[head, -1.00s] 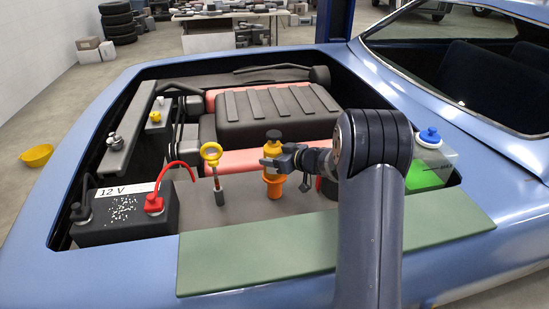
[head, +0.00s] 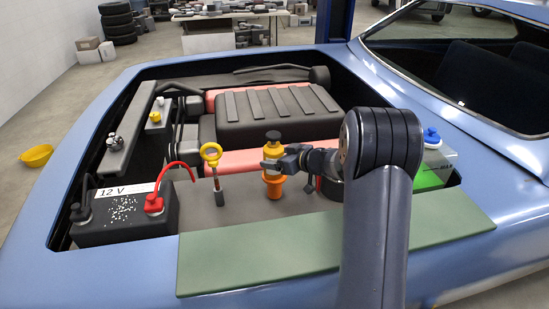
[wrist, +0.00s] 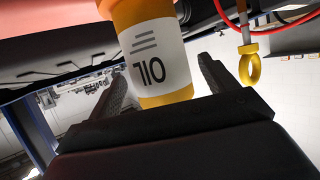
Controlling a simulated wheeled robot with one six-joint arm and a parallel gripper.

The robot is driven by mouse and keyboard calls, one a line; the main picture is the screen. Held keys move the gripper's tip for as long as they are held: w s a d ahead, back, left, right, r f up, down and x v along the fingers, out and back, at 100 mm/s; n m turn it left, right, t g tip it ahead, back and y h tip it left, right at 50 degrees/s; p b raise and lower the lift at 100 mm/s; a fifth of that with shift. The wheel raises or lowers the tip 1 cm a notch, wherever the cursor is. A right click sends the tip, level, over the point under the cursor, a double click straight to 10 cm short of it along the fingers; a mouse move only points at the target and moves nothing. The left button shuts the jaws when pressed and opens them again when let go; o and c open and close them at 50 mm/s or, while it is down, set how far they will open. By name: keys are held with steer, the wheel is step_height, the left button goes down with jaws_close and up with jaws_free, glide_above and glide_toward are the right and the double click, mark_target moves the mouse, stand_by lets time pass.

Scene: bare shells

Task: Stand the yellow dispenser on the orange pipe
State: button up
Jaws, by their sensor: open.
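The yellow dispenser (head: 273,148), with a black top, stands upright on the orange pipe (head: 274,188) in the head view. In the wrist view, which looks upside down, the dispenser (wrist: 160,55) shows a white label reading OIL. Some orange of the pipe shows at that view's top edge. My gripper (head: 273,165) is open at the dispenser's height, coming from the right. In the wrist view my gripper (wrist: 163,83) has its fingers spread on both sides of the dispenser, with gaps visible. Where dispenser and pipe meet is partly hidden by my fingers.
A yellow ring-handled dipstick (head: 211,160) stands to the left and also shows in the wrist view (wrist: 250,65). A battery (head: 125,215) with a red cable is further left. A blue-capped tank (head: 435,160) stands right. A green mat (head: 260,255) lies in front.

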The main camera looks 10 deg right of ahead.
steer(key=v, duration=1)
